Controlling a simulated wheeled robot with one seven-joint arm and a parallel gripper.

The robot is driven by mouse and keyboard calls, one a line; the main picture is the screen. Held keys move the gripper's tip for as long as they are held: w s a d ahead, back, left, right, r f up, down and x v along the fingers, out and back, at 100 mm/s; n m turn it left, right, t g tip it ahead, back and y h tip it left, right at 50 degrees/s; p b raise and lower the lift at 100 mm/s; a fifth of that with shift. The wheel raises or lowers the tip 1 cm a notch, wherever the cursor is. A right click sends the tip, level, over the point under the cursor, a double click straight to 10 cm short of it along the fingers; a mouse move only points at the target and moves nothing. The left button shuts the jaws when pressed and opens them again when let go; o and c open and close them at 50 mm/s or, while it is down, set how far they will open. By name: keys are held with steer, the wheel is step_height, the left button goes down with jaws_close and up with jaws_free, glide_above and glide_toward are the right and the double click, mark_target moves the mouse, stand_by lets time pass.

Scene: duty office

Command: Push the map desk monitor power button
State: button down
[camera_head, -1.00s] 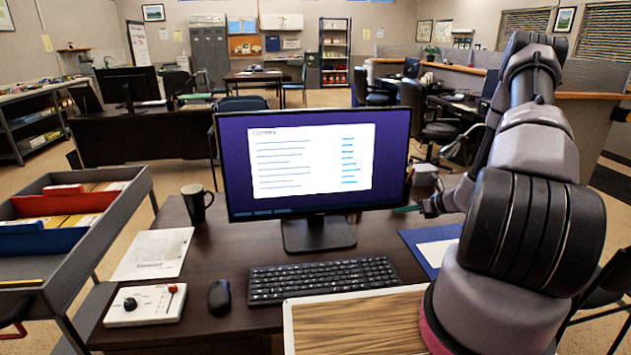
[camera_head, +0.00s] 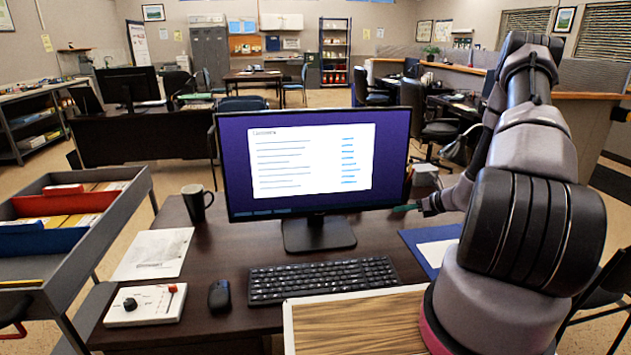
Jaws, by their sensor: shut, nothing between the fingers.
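The monitor (camera_head: 314,165) stands on the dark desk (camera_head: 225,262) with its screen lit, showing a white page on purple. My gripper (camera_head: 408,208) is at the lower right corner of the monitor, its thin greenish tip pointing left at the lower bezel. It is shut and holds nothing. The tip looks very close to the bezel's right end, but I cannot tell whether it touches. The power button is too small to make out or hidden by the tip.
A keyboard (camera_head: 323,280), a mouse (camera_head: 219,297), a control box (camera_head: 146,305), papers (camera_head: 153,254) and a dark mug (camera_head: 197,203) are on the desk. A blue folder (camera_head: 434,246) lies under my arm. A pen cup (camera_head: 424,175) stands behind my gripper. A grey tray cart (camera_head: 120,215) is at left.

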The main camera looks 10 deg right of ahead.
steer(key=shift+w, duration=0.2)
stand_by(0.3)
steer(key=shift+s, duration=0.65)
steer(key=s, duration=0.6)
steer(key=shift+r, duration=0.25)
